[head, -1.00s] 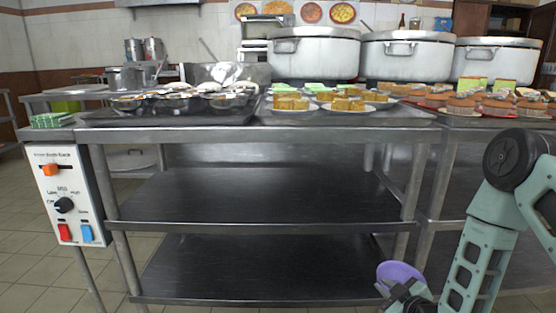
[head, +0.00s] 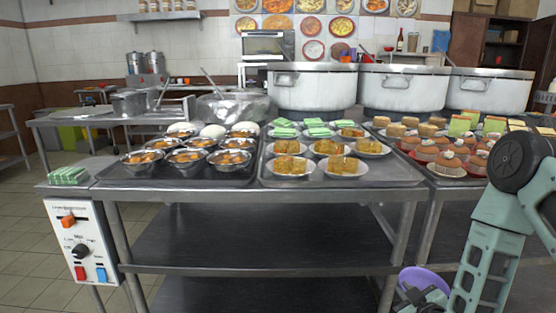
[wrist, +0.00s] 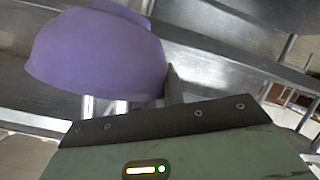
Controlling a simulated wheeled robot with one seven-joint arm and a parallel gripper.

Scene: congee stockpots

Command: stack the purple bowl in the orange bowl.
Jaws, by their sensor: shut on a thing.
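The purple bowl (head: 424,279) is low at the right in the head view, held beside the front of the metal table. My gripper (head: 424,298) is shut on it, and the contact is partly hidden. In the wrist view the purple bowl (wrist: 97,52) fills the upper left, tilted, with a finger of my gripper (wrist: 171,84) against its right side. I see no orange bowl in either view.
The metal table (head: 330,193) has lower shelves and a crowded top. It bears a tray of metal bowls (head: 188,160), plates of cake (head: 288,166) and large stockpots (head: 313,90). A control box (head: 82,245) is at left. Floor shows at left.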

